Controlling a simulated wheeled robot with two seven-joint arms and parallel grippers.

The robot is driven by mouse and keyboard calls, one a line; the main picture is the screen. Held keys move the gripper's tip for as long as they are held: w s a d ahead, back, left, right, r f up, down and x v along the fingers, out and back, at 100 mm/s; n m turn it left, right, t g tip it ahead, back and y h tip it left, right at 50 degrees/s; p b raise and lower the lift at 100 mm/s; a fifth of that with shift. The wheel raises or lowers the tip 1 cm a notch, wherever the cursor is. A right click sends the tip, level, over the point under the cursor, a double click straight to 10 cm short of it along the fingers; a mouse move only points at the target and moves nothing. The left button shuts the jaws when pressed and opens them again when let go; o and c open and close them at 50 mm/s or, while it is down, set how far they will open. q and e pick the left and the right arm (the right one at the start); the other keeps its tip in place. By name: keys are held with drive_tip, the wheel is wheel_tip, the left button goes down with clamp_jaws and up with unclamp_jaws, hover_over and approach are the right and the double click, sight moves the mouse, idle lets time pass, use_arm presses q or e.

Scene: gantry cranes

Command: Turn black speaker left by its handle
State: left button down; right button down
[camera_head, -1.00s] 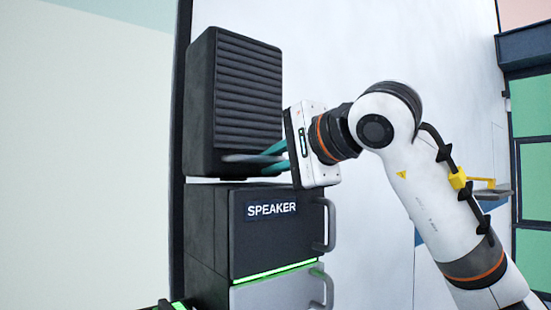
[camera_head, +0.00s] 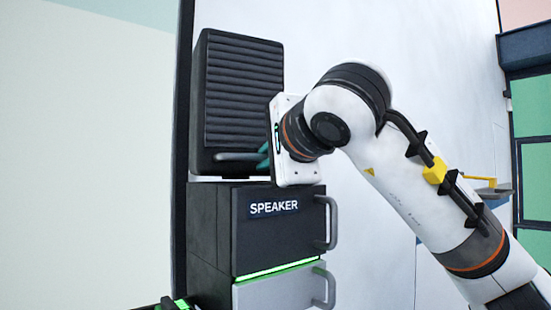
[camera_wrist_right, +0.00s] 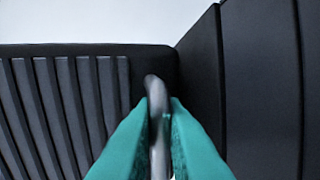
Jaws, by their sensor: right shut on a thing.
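The black speaker (camera_head: 243,90) with a ribbed front stands on top of a dark cabinet labelled SPEAKER. Its grey bar handle (camera_head: 236,157) sits low on the front. My right gripper (camera_head: 264,155) is at the right part of this handle, its teal fingers partly hidden behind its own white body. In the right wrist view, the teal fingers (camera_wrist_right: 160,135) are shut on the grey handle (camera_wrist_right: 155,92), one on each side, with the ribbed speaker front (camera_wrist_right: 65,105) to the left. My left gripper is not in view.
The dark cabinet (camera_head: 280,245) below has grey handles on its right side and a green light strip. A pale wall stands behind. Green-panelled dark framing (camera_head: 530,100) is at the far right, with a small yellow item (camera_head: 480,178) near it.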

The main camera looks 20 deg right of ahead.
drive_tip(key=c, duration=1.8)
unclamp_jaws()
drive_tip(key=shift+c, duration=0.2)
drive_tip(key=shift+s, duration=0.2)
drive_tip(key=shift+s+d+b, duration=0.1)
drive_tip(key=shift+s+b, duration=0.25)
drive_tip(key=shift+b, duration=0.1)
drive_tip(key=b+v, duration=0.4)
drive_tip(key=v, duration=0.7)
drive_tip(key=shift+r, duration=0.15)
